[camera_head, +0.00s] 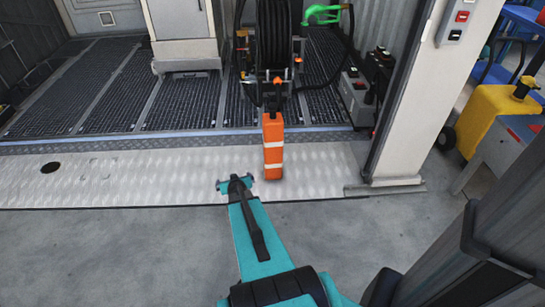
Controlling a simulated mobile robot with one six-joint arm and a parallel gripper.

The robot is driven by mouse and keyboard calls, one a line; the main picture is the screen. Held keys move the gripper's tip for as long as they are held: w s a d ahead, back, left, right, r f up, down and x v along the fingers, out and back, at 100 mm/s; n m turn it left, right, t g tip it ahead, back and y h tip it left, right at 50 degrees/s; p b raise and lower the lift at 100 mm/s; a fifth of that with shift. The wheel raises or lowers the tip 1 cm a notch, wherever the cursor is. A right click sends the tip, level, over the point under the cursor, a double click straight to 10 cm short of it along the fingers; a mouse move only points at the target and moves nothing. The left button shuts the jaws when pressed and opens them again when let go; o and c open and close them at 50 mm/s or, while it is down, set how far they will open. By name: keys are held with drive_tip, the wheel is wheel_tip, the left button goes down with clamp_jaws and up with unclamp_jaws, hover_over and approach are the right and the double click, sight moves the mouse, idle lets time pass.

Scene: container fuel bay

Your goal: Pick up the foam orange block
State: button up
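The orange block (273,133) stands upright on the metal threshold plate near the middle of the head view. It is tall and narrow, with white bands across it. My gripper (235,184), at the end of my teal arm, is to the left of the block's foot and nearer to me in the picture. The gripper looks apart from the block, and I see nothing held in it. The fingers are small in this view, so their opening is hard to judge.
A black hose reel (274,40) with a green nozzle (322,14) stands behind the block. A white door post (412,110) is to the right, with a yellow container (495,112) beyond it. Concrete floor (130,255) is clear at the front left. Dark grating (115,95) lies behind the plate.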

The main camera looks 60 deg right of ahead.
drive_tip(key=s+d+r+m+t+h+b, duration=0.1)
drive_tip(key=s+d+h+b, duration=0.15)
drive_tip(key=d, duration=0.45)
drive_tip(key=s+d+r+m+t+h+b, duration=0.15)
drive_tip(key=d+b, duration=0.25)
drive_tip(key=d, duration=0.4)
drive_tip(key=t+h+b, duration=0.2)
drive_tip(key=h+b, duration=0.1)
drive_tip(key=b, duration=0.2)
approach(276, 136)
drive_tip(key=w, duration=0.1)
drive_tip(key=shift+d+r+n+g, duration=0.25)
drive_tip(key=shift+d+r, duration=0.05)
drive_tip(key=shift+d, duration=0.15)
drive_tip(key=shift+w, duration=0.1)
drive_tip(key=shift+f+b+x, duration=0.1)
drive_tip(key=shift+b+x, duration=0.3)
drive_tip(key=shift+x, duration=1.2)
drive_tip(key=shift+f+b+x, duration=0.15)
drive_tip(key=shift+b+x, duration=0.25)
drive_tip(key=shift+x, duration=1.2)
drive_tip(key=shift+b+x, duration=0.3)
drive_tip(key=shift+x, duration=0.8)
drive_tip(key=shift+a+r, duration=0.1)
